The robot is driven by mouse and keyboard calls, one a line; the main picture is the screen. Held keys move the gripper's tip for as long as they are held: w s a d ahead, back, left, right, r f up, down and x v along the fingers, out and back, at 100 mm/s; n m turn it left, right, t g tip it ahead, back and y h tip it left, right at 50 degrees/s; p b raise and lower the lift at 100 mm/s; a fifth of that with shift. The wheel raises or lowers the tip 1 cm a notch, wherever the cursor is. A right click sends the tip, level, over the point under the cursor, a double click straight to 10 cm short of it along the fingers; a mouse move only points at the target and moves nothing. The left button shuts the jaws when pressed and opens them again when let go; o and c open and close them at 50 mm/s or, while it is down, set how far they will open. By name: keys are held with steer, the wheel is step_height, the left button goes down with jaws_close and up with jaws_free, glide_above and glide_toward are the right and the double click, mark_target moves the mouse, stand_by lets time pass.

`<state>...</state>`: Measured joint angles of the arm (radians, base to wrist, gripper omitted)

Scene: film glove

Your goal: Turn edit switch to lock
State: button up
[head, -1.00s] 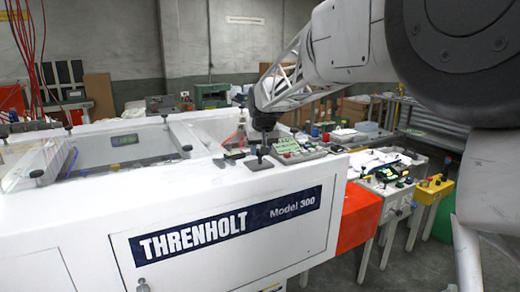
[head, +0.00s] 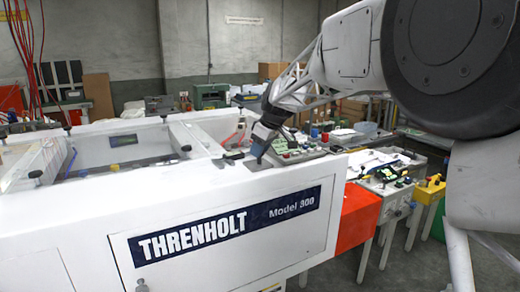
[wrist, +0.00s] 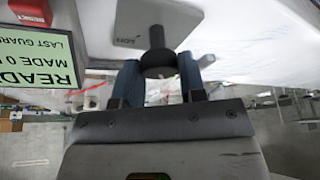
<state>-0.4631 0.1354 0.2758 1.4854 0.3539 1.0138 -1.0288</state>
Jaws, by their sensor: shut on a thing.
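The edit switch is a dark round knob (wrist: 157,58) on a dark stem, rising from a light grey plate (wrist: 185,20) with small lettering that I cannot read surely. My gripper (wrist: 159,72) has its two blue fingers on either side of the knob and is shut on it. The fingers hide the knob there. I cannot tell the switch's setting.
A green display (wrist: 38,45) and a red reset button (wrist: 30,10) sit beside the switch plate. The white Threnholt machine (head: 90,220) fills the left. A control panel (head: 300,150) and an orange box (head: 358,210) lie right of the switch.

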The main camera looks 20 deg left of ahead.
steer(key=shift+n+g, duration=0.5)
steer(key=shift+n, duration=0.7)
steer(key=o, duration=0.9)
steer(key=v, duration=0.7)
steer(key=shift+d+r, duration=0.2)
steer(key=shift+r, duration=0.15)
steer(key=shift+w, duration=0.1)
